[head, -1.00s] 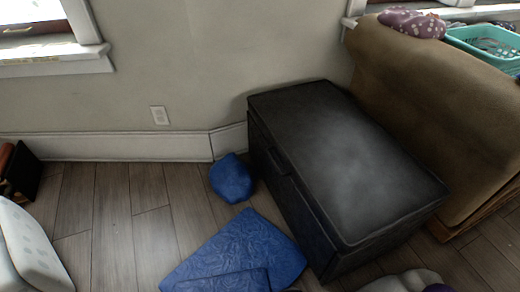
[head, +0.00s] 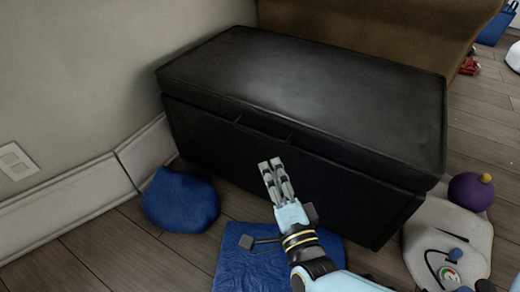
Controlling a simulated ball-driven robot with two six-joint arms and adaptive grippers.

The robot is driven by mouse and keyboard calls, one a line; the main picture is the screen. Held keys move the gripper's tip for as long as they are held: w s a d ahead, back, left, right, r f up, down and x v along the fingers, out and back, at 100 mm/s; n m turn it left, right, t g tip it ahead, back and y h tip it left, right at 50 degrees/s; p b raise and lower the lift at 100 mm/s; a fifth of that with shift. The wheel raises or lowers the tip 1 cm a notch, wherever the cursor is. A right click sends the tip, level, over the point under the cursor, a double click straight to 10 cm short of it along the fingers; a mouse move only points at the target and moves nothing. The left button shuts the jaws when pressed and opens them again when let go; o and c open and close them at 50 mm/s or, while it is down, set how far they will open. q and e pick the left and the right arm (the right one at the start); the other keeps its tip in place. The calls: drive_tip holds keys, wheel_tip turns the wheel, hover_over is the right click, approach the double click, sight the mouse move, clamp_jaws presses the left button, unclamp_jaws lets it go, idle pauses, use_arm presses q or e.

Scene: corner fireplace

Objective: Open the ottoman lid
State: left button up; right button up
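The black ottoman (head: 290,155) stands against the wall. Its padded lid (head: 310,85) lies flat on the box, closed, with a dark seam below it. A thin pull tab (head: 262,131) sits on the front near the lid's edge. My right gripper (head: 271,163) is in front of the ottoman's front face, a little below the tab. Its two fingers lie close together, pointing up at the ottoman, with nothing visible between them. I cannot tell whether the fingertips touch the front. My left gripper is not in view.
A blue cushion (head: 180,200) lies on the floor left of my gripper. A blue cloth (head: 240,268) is under my forearm. A pale bag (head: 425,235) and a purple ball (head: 470,191) are at the right. A brown sofa (head: 390,25) stands behind the ottoman.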

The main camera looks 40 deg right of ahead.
sight(261, 135)
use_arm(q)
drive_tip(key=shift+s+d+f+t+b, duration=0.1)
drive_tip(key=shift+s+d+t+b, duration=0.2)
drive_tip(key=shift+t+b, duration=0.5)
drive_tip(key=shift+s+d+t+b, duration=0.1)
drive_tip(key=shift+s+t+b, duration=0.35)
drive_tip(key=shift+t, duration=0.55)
use_arm(e)
drive_tip(key=shift+m+h, duration=0.4)
drive_tip(key=shift+m, duration=0.1)
drive_tip(key=shift+r+x, duration=0.15)
drive_tip(key=shift+x, duration=1.75)
drive_tip(key=shift+r+x, duration=0.15)
drive_tip(key=shift+x, duration=1.7)
drive_tip(key=shift+r+x, duration=0.15)
drive_tip(key=shift+x, duration=1.75)
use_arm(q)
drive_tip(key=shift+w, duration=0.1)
use_arm(e)
drive_tip(key=shift+s+d, duration=0.1)
drive_tip(key=shift+s, duration=0.05)
clamp_jaws()
drive_tip(key=shift+f, duration=0.1)
